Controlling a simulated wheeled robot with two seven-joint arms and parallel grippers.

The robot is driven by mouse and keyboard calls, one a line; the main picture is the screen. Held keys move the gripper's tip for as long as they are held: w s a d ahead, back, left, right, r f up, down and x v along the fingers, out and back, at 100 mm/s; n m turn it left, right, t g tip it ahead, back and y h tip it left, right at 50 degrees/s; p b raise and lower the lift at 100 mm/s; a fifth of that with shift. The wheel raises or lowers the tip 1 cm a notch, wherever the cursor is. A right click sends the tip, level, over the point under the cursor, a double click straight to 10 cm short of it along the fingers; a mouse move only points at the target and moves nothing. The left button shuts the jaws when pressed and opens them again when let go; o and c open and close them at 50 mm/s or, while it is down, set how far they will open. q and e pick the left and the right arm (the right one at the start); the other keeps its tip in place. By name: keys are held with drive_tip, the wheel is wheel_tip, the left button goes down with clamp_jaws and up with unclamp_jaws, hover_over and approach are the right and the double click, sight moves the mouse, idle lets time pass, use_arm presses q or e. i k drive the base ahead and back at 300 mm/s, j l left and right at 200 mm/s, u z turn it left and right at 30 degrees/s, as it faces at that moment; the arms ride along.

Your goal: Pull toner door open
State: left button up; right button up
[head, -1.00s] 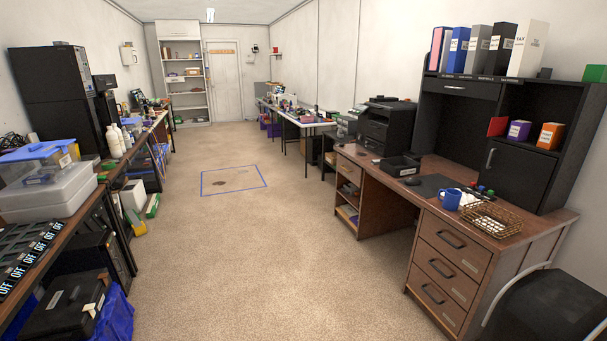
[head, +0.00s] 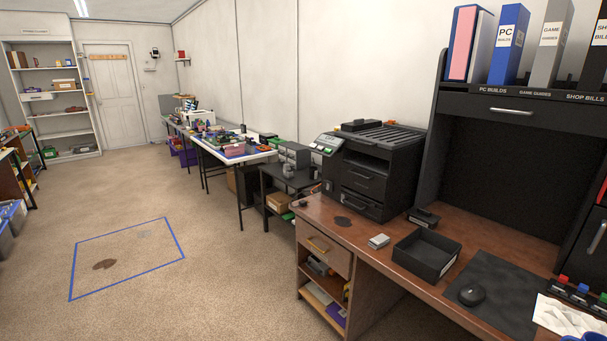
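A black printer (head: 372,168) stands on the left end of the brown wooden desk (head: 393,281), against the wall. Its front faces left and toward me, with a small tilted control panel (head: 325,144) at its upper left. Its front panels look closed. I cannot tell which panel is the toner door. Neither of my grippers shows in the head view.
A black open tray (head: 427,256), a small grey box (head: 378,241), a mouse (head: 472,295) and a dark mat (head: 490,294) lie on the desk. A white table (head: 236,152) stands farther back. The carpet left of the desk is clear, with a blue taped rectangle (head: 127,258).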

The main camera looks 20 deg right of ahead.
sight(372, 185)
drive_tip(key=i+j+z, duration=0.1)
drive_tip(key=i+z, duration=0.3)
drive_tip(key=i, duration=0.15)
drive_tip(key=i+j+z, duration=0.4)
drive_tip(key=i, duration=0.15)
drive_tip(key=i+j+z, duration=0.35)
drive_tip(key=i, duration=0.15)
